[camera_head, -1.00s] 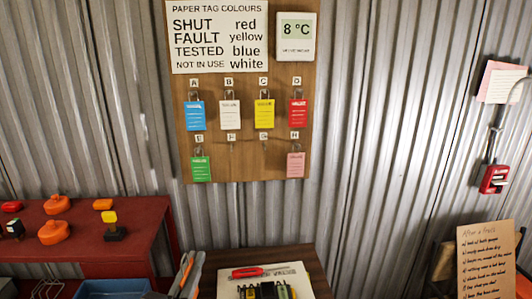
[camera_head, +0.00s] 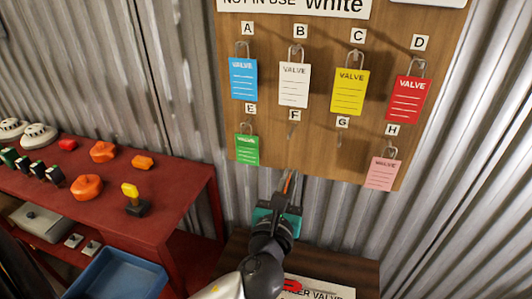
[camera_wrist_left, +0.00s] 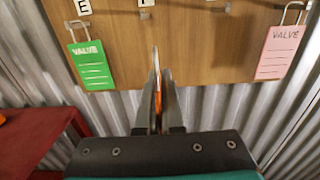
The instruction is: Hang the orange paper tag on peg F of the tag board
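The wooden tag board (camera_head: 320,150) hangs on the corrugated wall, with lettered pegs. Peg F (camera_head: 292,132), under its F label (camera_head: 295,116), is bare; it also shows near the top of the left wrist view (camera_wrist_left: 146,15). My left gripper (camera_head: 288,182) is below peg F, near the board's lower edge. In the left wrist view its fingers (camera_wrist_left: 160,88) are closed on a thin orange tag (camera_wrist_left: 157,102), seen nearly edge-on. Most of the tag is hidden by the fingers. My right gripper is not in view.
A green tag (camera_head: 246,150) hangs on E and a pink tag (camera_head: 382,173) on H, either side of F. Peg G (camera_head: 339,136) is bare. Blue, white, yellow and red tags hang above. A red bench (camera_head: 160,215) stands left; a blue tray (camera_head: 118,275) is below.

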